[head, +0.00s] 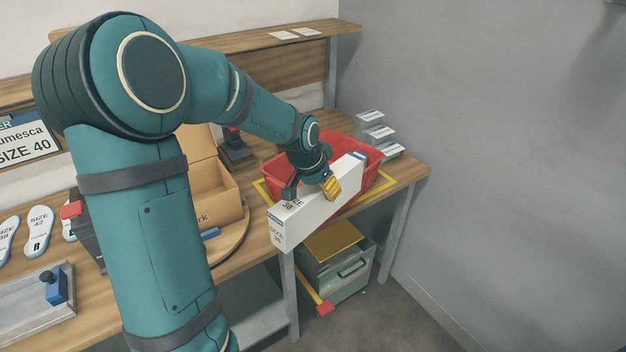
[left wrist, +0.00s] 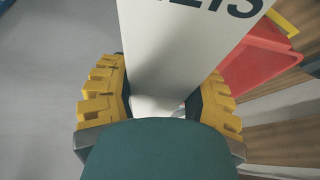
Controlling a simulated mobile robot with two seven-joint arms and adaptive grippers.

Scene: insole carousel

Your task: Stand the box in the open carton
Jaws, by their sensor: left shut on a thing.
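A long white box (head: 310,210) marked "SIZE 38" is held by my left gripper (head: 316,186), in front of the red bin at the table's right end. In the left wrist view the gripper's yellow fingers (left wrist: 163,100) are on both sides of the white box (left wrist: 185,45), shut on it. The open brown carton (head: 212,195) stands left of the box on a round wooden turntable, its flap raised. My left arm partly hides it. My right gripper is not in view.
The red bin (head: 272,172) sits inside a yellow outline, with small white boxes (head: 375,133) behind it. Insoles (head: 40,228) and a metal tray (head: 35,305) lie at the left. A shelf runs along the back.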

